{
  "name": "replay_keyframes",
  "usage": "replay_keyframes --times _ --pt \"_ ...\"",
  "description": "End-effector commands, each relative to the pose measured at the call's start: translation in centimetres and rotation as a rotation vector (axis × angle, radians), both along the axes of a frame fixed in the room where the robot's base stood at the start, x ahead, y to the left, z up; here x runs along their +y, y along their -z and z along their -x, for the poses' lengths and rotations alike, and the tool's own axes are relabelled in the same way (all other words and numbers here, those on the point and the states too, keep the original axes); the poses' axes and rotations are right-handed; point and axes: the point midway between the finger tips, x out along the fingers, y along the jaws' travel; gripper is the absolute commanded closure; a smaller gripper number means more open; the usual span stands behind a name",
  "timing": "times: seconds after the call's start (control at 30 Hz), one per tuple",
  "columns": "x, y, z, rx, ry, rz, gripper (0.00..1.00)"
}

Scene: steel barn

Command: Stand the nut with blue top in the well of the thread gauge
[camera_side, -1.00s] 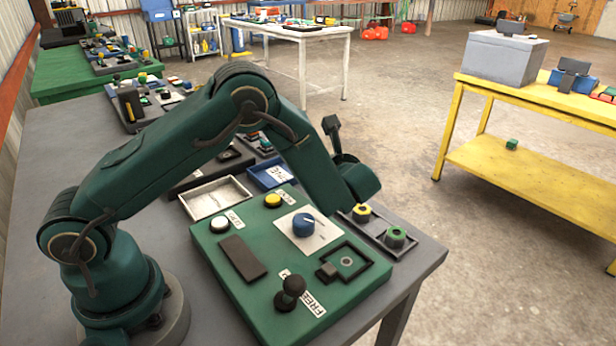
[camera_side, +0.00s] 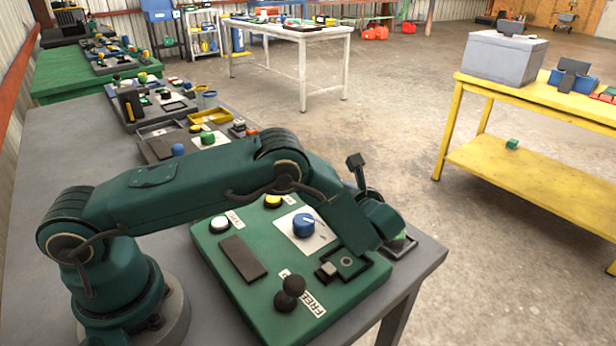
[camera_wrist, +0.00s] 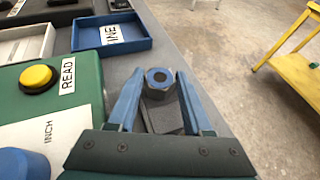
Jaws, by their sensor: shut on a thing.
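The nut with blue top (camera_wrist: 158,84) is a grey hex piece with a blue ring around a dark hole. In the wrist view it sits between the tips of the two blue fingers of my gripper (camera_wrist: 161,76), which is shut on it. The thread gauge (camera_side: 225,268) is a green panel in the side view. Its well (camera_side: 347,261) looks like a dark square frame with a small round centre, near the panel's right corner. My wrist is just right of and above that well. The fingers and held nut are hidden in the side view.
The gauge carries a blue knob (camera_side: 304,225), a yellow button (camera_side: 273,201), a white button (camera_side: 219,224) and a black ball lever (camera_side: 289,293). A dark nut tray (camera_side: 402,250) lies beyond its right edge, mostly covered by my wrist. A blue tray (camera_wrist: 112,37) is behind.

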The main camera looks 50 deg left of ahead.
Motion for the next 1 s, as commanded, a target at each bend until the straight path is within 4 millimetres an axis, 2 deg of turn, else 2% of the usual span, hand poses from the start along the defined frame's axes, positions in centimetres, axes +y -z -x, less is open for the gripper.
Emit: replay_keyframes --times 0.27,0.3,0.37,0.7,1.0 --pt "0.0 0.4 0.0 0.0 0.0 -0.001 1.0" --pt "0.0 0.4 0.0 -0.001 0.0 0.0 0.42" --pt "0.0 0.4 0.0 -0.001 0.0 0.0 0.2" --pt "-0.1 0.3 0.0 0.0 0.0 0.0 0.2" --pt "-3.3 -1.1 1.3 -0.002 0.003 0.001 0.2"
